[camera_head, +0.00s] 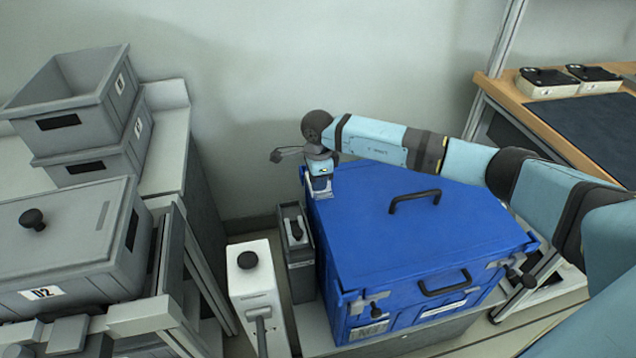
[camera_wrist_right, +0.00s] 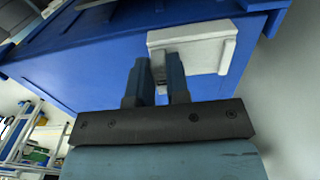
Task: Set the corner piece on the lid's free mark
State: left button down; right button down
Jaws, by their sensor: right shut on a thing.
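The corner piece (camera_wrist_right: 205,45) is a pale grey-white angled block, seen in the wrist view between and beyond the fingertips of my right gripper (camera_wrist_right: 158,75). My right gripper is shut on it. In the head view the right gripper (camera_head: 320,178) points down over the far left corner of the blue lid (camera_head: 375,215). The piece is at that corner, against the blue surface; I cannot tell whether it rests there or is just above. The lid has a black handle in its middle. No mark shows clearly. My left gripper is not in view.
The large blue box (camera_head: 400,310) under the lid has black handles and latches. A white post (camera_head: 255,290) and a narrow grey box (camera_head: 299,262) stand left of it. Grey crates (camera_head: 60,235) are further left. A wooden-edged bench (camera_head: 530,115) is at the right.

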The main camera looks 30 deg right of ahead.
jog(key=shift+f, duration=0.45)
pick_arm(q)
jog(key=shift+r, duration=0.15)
pick_arm(e)
jog(key=shift+f, duration=0.3)
pick_arm(q)
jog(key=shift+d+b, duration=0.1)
jog(key=shift+b, duration=0.35)
pick_arm(e)
jog(key=shift+f, duration=0.25)
jog(key=c, duration=1.1)
grip_release()
